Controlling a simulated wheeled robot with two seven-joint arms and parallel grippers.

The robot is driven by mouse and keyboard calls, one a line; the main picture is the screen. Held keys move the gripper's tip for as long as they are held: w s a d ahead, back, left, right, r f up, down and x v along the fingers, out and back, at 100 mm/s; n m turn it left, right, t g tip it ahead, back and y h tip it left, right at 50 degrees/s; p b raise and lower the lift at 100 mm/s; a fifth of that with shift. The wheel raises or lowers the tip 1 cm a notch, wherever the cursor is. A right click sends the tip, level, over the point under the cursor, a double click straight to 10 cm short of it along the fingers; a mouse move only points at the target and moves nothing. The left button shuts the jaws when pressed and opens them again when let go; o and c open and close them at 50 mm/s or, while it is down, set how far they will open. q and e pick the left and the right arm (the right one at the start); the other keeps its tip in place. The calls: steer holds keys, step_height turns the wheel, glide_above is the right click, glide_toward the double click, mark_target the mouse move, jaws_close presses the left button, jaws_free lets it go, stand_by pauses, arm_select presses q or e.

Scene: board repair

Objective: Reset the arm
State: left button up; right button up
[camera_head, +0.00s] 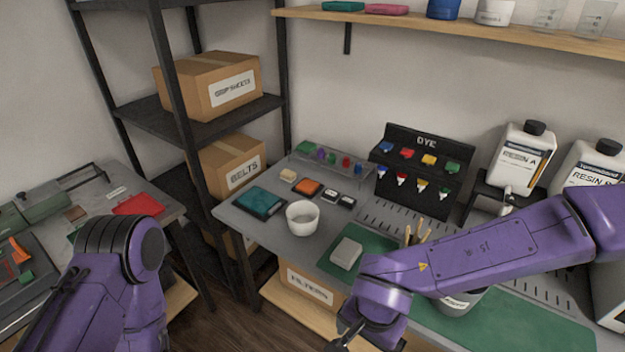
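My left arm (115,265) is purple with a black ribbed joint and rises at the lower left. Its gripper is out of the picture. My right arm (480,250) reaches in from the right across the front of the workbench and bends down at its wrist. Only a dark part of my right gripper (346,336) shows at the bottom edge, beside the bench front. Its fingertips are cut off, so I cannot tell whether it is open or holds anything.
The grey workbench (262,232) carries a white cup (302,218), a grey block (346,253) on a green mat (540,322), and a dye rack (418,165). My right arm partly hides a container with wooden sticks (460,303). A shelf unit (190,128) stands behind, left of the bench.

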steer(key=w+d+f+m+t+h, duration=0.3)
steer(key=w+d+f+m+t, duration=0.15)
steer(key=d+f, duration=0.45)
steer(key=s+d+f+n+g, duration=0.1)
steer(key=s+d+f+n, duration=0.4)
steer(key=s+d+f, duration=0.6)
steer(key=s+f, duration=0.2)
steer(key=s, duration=0.1)
steer(key=shift+s+d+b, duration=0.2)
steer(key=shift+s+b, duration=0.05)
steer(key=shift+b, duration=0.05)
